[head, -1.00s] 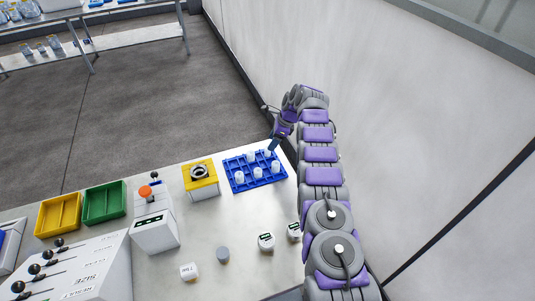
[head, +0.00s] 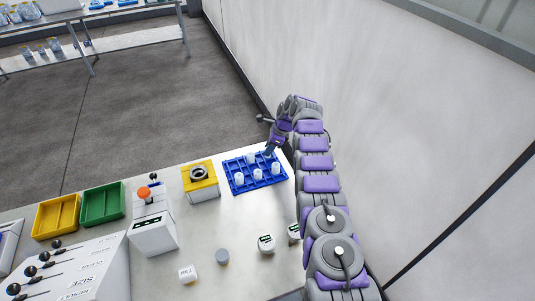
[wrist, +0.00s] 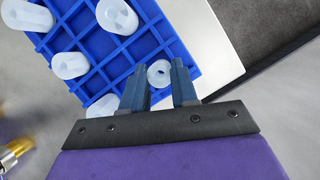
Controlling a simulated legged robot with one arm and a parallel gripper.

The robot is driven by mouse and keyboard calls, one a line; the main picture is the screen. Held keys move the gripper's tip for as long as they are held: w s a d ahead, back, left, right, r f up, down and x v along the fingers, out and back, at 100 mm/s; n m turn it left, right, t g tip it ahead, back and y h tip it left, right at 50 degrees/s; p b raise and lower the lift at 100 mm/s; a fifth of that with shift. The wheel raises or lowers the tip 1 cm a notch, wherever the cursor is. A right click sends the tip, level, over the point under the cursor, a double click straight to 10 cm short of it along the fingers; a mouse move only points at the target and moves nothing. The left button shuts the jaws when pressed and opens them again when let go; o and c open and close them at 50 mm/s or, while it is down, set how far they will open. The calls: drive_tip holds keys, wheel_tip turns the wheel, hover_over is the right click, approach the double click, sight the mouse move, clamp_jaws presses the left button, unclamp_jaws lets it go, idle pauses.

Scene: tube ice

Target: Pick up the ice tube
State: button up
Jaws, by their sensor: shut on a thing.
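A blue gridded rack (head: 240,180) stands at the table's back right edge and holds several white hollow ice tubes. It fills the upper left of the wrist view (wrist: 88,55). My gripper (head: 268,153) reaches down at the rack's back right corner. In the wrist view, its two dark blue fingers (wrist: 158,72) are shut on one ice tube (wrist: 160,73), whose open end shows between the fingertips. Other ice tubes (wrist: 117,15) stand in the rack farther left. The held tube's lower part is hidden, so I cannot tell whether it still touches the rack.
A yellow block with a round opening (head: 200,182) is left of the rack. A white device with an orange top (head: 152,225), a green tray (head: 103,204) and a yellow tray (head: 57,217) are farther left. Small white containers (head: 266,244) stand in front. A wall is on the right.

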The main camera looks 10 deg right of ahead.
clamp_jaws()
